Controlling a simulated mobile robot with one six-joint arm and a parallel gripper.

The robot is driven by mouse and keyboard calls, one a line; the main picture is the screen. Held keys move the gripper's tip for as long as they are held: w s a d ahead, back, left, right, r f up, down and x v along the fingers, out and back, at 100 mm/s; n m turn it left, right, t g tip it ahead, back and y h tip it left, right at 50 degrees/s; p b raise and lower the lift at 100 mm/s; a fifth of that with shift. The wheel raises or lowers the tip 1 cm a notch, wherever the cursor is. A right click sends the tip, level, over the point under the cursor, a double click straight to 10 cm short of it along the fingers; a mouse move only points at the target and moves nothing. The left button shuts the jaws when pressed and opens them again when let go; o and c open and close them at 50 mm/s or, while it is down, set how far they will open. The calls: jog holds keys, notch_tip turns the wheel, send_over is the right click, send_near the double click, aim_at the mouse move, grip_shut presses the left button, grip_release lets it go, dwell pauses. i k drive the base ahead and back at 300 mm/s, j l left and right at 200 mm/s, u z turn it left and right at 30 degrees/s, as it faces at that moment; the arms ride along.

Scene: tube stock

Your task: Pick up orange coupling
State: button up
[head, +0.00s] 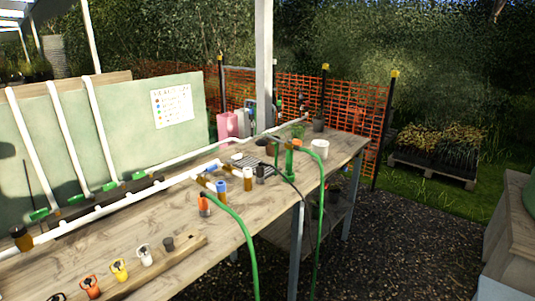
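An orange fitting (91,288) stands at the front left of the wooden bench, in a row on a wooden strip (192,246). Beside it in the row are a yellow fitting (119,270), a white fitting (145,256) and a dark grey one (168,244). A second orange piece with a dark top (204,206) stands farther right on the bench, close to a green hose. I cannot tell from shape which orange piece is the coupling. My gripper is not in view.
White pipes (130,192) with green fittings run across the bench (325,173). A green hose (245,237) hangs over its front edge. Blue-capped and amber pieces (248,179) cluster mid-bench, near a white pot (319,149). Gravel floor (385,245) is open at right.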

aim_at(203, 203)
jog(key=i+u, duration=0.4)
jog(key=i+l+u, duration=0.1)
jog(key=i+u, duration=0.35)
jog(key=i+l+u, duration=0.2)
jog(key=u, duration=0.2)
jog(key=i+l+u, duration=0.6)
jog(key=l+u, duration=0.25)
jog(key=j, duration=0.1)
